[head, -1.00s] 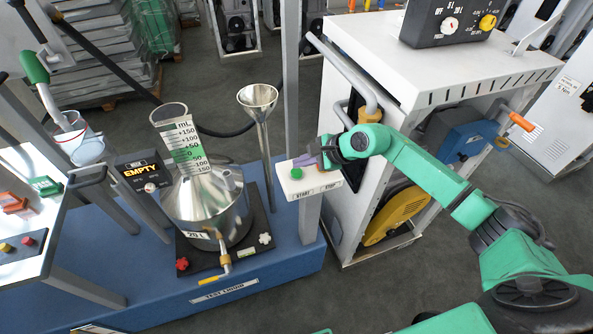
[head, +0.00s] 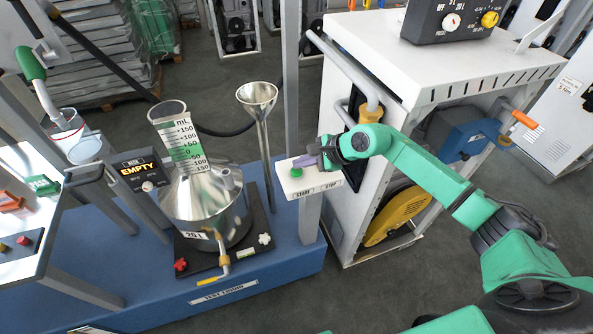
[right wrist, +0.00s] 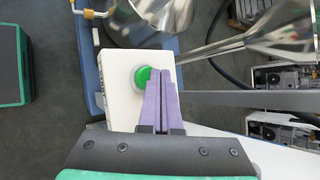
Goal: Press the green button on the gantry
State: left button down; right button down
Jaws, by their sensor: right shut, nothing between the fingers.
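The gantry's control box (head: 318,183) is a small white box on a grey post, labelled START and STOP. Its round green button (head: 296,173) is on the START side; the button also shows in the right wrist view (right wrist: 143,77). My right gripper (head: 306,160) is shut and empty, its purple fingers right beside the green button. In the right wrist view the fingertips (right wrist: 161,71) overlap the button's right edge; I cannot tell whether they touch it. The STOP side of the box is partly hidden by my gripper. My left gripper is not in view.
A steel vessel (head: 207,205) with a measuring neck and a display reading EMPTY (head: 137,169) stand on a blue base (head: 280,262). A steel funnel (head: 257,95) stands behind the box. A white cabinet (head: 420,50) is close on the right.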

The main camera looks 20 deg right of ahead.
aim_at(300, 171)
jog(key=shift+f+b, duration=0.45)
jog(key=shift+b, duration=0.2)
dwell(0.6)
jog(key=shift+r+p, duration=0.35)
jog(key=shift+r, duration=0.55)
jog(key=shift+r+p, duration=1.3)
jog(key=shift+r, duration=1.25)
